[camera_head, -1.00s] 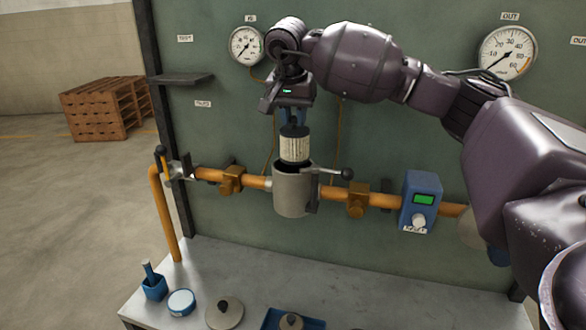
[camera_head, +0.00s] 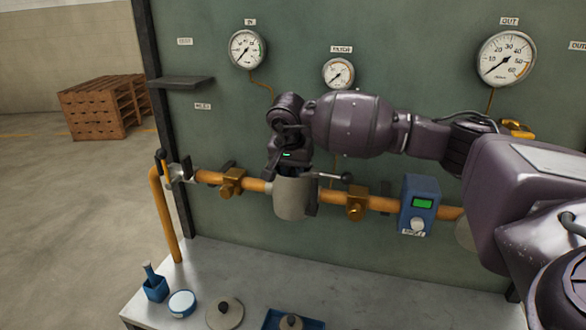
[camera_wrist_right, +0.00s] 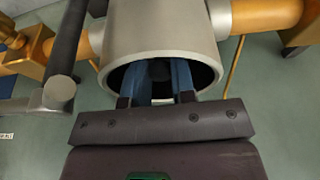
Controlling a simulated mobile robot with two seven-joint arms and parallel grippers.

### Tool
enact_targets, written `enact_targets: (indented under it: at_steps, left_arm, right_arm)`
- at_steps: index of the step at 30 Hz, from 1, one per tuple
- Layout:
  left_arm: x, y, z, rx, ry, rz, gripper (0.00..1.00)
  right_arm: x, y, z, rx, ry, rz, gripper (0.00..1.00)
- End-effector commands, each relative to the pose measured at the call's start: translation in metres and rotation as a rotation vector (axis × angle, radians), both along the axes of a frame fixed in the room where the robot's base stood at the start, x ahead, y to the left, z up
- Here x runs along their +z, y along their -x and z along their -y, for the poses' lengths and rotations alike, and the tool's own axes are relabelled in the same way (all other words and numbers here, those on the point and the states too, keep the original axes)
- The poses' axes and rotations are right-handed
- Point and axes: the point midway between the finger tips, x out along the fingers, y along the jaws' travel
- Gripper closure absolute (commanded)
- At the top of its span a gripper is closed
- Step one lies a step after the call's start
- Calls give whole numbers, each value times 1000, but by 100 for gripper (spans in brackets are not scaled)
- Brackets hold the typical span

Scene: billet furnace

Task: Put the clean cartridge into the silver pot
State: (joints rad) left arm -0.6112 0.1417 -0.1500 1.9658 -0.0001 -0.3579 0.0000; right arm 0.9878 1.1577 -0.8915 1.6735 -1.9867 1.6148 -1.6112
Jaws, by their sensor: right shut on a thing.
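The silver pot (camera_head: 290,199) sits in the orange pipe line on the green panel. It also shows in the right wrist view (camera_wrist_right: 160,28), with its dark round opening facing the camera. My right gripper (camera_head: 290,176) is directly above the pot, its fingers reaching down into the opening. In the right wrist view the blue fingers of the right gripper (camera_wrist_right: 162,75) go inside the rim, shut on the cartridge. The cartridge is inside the pot and almost wholly hidden; only a dark end between the fingers can be made out. My left gripper is not in view.
A clamp handle (camera_head: 335,176) sticks out at the pot's right side. Brass valves (camera_head: 356,203) and a blue meter box (camera_head: 420,205) are on the pipe.

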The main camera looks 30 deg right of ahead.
Motion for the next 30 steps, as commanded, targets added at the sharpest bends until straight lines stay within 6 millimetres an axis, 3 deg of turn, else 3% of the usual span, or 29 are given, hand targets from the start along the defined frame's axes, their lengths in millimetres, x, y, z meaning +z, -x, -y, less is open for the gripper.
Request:
enact_targets:
  at_steps: [9,10,12,23,30]
  left_arm:
    - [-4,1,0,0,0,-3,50]
    - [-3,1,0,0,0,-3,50]
    - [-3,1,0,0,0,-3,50]
    - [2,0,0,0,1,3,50]
    - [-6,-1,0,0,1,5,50]
  right_arm:
    - [-2,0,0,0,-1,2,100]
    - [-2,0,0,-1,0,2,71]
    - [-1,0,0,-1,0,2,65]
    - [4,0,-1,1,0,3,65]
    - [38,6,-9,1,0,6,65]
